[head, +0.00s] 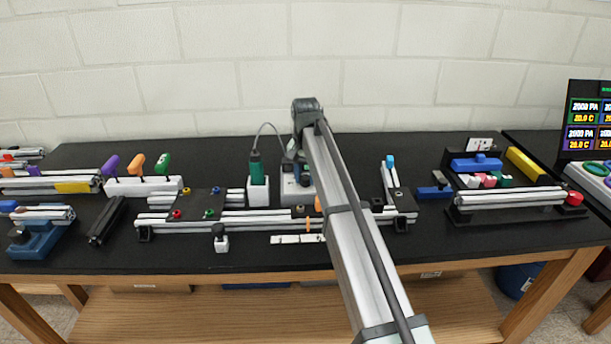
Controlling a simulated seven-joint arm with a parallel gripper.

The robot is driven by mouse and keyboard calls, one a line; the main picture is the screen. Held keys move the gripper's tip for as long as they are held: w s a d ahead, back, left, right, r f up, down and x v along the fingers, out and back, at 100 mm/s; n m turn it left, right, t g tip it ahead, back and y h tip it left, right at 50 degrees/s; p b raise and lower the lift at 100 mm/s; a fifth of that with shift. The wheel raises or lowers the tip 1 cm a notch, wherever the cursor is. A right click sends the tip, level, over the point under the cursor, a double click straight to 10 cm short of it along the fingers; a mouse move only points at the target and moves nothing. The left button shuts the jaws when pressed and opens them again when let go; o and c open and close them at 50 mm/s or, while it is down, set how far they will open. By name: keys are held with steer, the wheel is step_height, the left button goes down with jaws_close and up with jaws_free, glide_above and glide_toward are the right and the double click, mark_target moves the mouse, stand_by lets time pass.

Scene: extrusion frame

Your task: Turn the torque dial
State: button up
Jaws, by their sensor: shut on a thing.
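A light grey controller box (289,192) stands at the middle of the bench, behind the extrusion frame and beside the green screwdriver (256,168) in its white holder. My arm covers its right side. My gripper (293,168) comes down from the arm's end onto this box and is partly hidden behind my arm. It is shut, seemingly on the torque dial on the box. The dial itself and the fingertips are too small and covered to make out, so the dial's setting does not show.
The extrusion frame (262,221) lies in front of the box. A rack of coloured-handled tools (143,186) is at left, and a tray of coloured parts (510,197) at right. A cable loops above the screwdriver. The bench's front strip is mostly clear.

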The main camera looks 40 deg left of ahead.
mark_target(306, 176)
stand_by(0.4)
steer(key=o, duration=1)
steer(key=shift+o, duration=0.2)
step_height(306, 176, up, 14)
steer(key=shift+f, duration=0.1)
stand_by(0.4)
